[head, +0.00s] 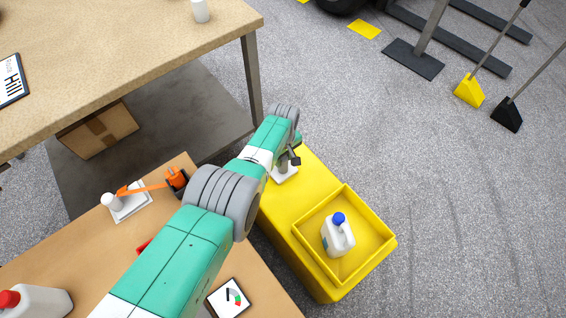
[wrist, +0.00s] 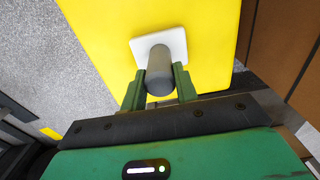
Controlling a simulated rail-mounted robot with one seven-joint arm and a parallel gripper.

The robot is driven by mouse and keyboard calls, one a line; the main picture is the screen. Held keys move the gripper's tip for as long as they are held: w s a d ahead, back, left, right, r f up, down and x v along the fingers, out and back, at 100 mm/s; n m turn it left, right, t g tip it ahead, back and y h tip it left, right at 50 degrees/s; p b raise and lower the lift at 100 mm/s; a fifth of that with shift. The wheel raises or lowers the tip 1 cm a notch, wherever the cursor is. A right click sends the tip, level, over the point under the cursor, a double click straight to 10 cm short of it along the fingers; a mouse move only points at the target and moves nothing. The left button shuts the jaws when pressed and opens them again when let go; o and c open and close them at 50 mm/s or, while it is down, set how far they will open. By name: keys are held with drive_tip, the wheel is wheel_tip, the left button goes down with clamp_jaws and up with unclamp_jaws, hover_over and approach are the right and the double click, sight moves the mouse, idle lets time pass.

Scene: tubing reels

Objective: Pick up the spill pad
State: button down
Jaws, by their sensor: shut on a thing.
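The spill pad is a white square plate (wrist: 172,45) with a grey cylindrical grip (wrist: 159,72). In the wrist view my gripper's green fingers (wrist: 159,88) stand on both sides of the grip, shut on it. In the head view the white pad (head: 284,175) shows partly below my gripper (head: 289,160), over the far end of the yellow cabinet top (head: 284,213). My arm hides part of it. I cannot tell whether the pad touches the yellow surface.
A yellow tray (head: 306,218) with a white, blue-capped jug (head: 338,236) stands at the cabinet's near end. A wooden bench (head: 190,293) lies left, holding a white square piece with a cylinder (head: 127,207) and an orange device (head: 176,179). A larger table (head: 120,50) stands behind.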

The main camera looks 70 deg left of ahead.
wheel_tip(320, 180, up, 4)
drive_tip(key=p, duration=0.3)
drive_tip(key=shift+f+p, duration=0.15)
drive_tip(key=shift+p, duration=0.15)
drive_tip(key=s+d+r+p, duration=0.1)
drive_tip(key=s+d+p, duration=0.8)
drive_tip(key=p, duration=0.8)
drive_tip(key=s, duration=0.3)
drive_tip(key=shift+s+d, duration=0.35)
drive_tip(key=shift+d, duration=0.05)
drive_tip(key=shift+r, duration=0.1)
